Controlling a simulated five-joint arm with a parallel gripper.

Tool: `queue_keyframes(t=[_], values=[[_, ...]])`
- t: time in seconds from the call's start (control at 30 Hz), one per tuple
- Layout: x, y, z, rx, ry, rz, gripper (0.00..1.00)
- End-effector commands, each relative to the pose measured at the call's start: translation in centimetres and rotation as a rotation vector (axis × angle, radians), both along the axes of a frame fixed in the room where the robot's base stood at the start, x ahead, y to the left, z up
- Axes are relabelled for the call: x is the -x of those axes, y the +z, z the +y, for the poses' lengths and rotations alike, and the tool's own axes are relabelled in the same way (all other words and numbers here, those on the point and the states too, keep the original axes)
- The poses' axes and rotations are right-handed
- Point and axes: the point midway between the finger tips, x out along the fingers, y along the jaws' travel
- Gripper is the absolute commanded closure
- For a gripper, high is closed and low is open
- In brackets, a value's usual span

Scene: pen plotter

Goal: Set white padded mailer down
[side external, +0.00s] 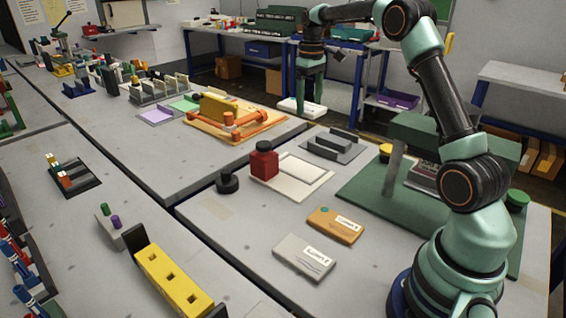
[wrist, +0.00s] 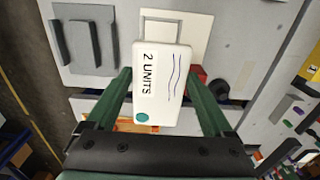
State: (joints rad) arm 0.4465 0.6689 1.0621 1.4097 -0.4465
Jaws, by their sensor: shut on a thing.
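The white padded mailer (wrist: 160,75), with a "2 UNITS" label, a teal dot and wavy lines, is between the two green fingers of my gripper (wrist: 158,84) in the wrist view. My gripper is shut on it. In the side view the mailer (side external: 302,107) hangs flat below my gripper (side external: 311,94), raised in the air beyond the near table's back edge as seen there. An orange mailer (side external: 335,225) with a teal dot and a light grey mailer (side external: 304,258) lie flat on the near table.
A cream framed plate (side external: 308,180) lies on the near table, with a red block (side external: 264,162) at its left corner. A grey slotted rack (side external: 334,147) is behind it. A green machine base (side external: 365,195) stands at right. Bare table surrounds the mailers.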

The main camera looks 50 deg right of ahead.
Motion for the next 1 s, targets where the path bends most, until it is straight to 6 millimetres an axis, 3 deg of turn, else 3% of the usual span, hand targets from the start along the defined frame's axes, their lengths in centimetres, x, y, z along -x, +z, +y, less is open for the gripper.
queue_keyframes(t=[0.1,0.33,0.67,1.0], values=[[-0.1,2.3,0.0,0.002,0.000,-0.004,0.58],[-0.1,4.9,0.5,0.000,0.003,0.000,0.58],[-0.6,5.0,7.5,-0.001,0.006,0.001,0.58],[1.1,5.1,18.4,0.000,0.009,-0.001,0.58]])
